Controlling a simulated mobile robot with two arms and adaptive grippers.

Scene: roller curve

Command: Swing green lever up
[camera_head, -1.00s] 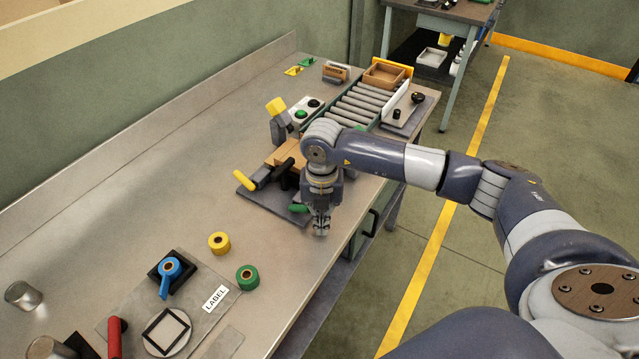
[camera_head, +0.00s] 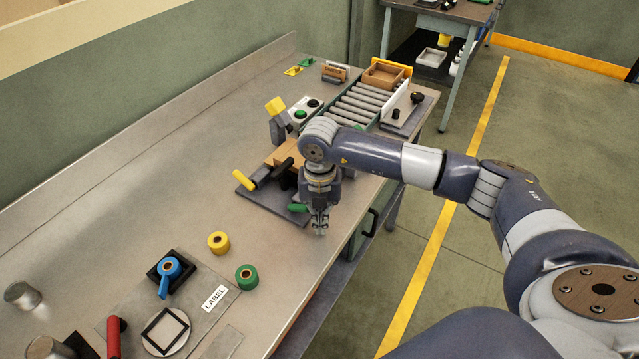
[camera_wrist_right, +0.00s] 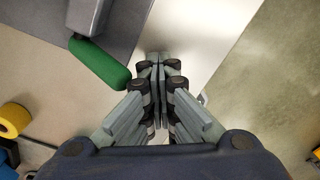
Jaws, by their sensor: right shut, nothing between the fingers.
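The green lever (camera_head: 298,208) shows as a short green grip low at the near right side of the dark fixture plate (camera_head: 262,201), just left of my right gripper. In the right wrist view the green grip (camera_wrist_right: 100,62) lies left of the fingertips, attached to a grey part, with a small gap to the fingers. My right gripper (camera_head: 320,230) is shut and empty, pointing down by the table's front edge; its fingertips (camera_wrist_right: 158,62) meet in the wrist view. The forearm and gripper hide part of the fixture. My left gripper is not in view.
A yellow handle (camera_head: 243,180) and black handle stand on the same fixture. A roller conveyor (camera_head: 355,107) is behind it. Yellow (camera_head: 218,242) and green (camera_head: 247,277) tape rolls lie nearer on the table. The table middle left is clear.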

